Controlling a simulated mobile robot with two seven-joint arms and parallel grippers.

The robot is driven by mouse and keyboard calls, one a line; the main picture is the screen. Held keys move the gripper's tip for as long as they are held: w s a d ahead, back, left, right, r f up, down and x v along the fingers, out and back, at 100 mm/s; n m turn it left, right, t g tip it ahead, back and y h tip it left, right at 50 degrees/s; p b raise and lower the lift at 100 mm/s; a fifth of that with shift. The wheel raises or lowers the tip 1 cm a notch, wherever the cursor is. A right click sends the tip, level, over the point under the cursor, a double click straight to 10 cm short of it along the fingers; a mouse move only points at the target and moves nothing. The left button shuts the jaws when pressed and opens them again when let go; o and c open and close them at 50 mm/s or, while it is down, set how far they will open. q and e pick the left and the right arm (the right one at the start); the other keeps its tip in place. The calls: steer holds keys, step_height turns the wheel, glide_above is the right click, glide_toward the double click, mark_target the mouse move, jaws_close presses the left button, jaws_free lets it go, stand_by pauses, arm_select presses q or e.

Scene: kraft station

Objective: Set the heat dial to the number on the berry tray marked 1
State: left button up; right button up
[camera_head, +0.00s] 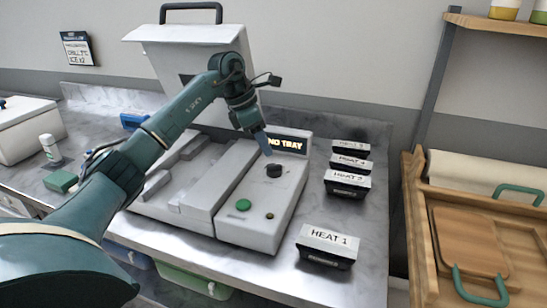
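The heat dial is a dark round knob (274,171) on the light grey control panel, below a display (287,142) reading "NO TRAY". My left gripper (266,152) points down just above and behind the dial, with a small gap seeming to lie between them. Its fingers overlap from this angle, so I cannot tell whether they are open or shut. The front tray (328,262) is black with a white label reading "HEAT 1". Several similar trays stand in a row behind it, one of them (347,190) with a HEAT label. Tray contents are hidden. My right gripper is out of view.
The machine's lid (165,62) stands raised at the back. A wooden cart (420,225) is at right. A white bottle (50,147) stands at left. Bare counter lies around the front tray.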

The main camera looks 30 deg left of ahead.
mark_target(276, 164)
arm_select(q)
steer(key=x, duration=0.6)
steer(key=shift+p, duration=0.3)
steer(key=shift+c, duration=0.3)
steer(key=shift+r, duration=0.1)
jaws_close()
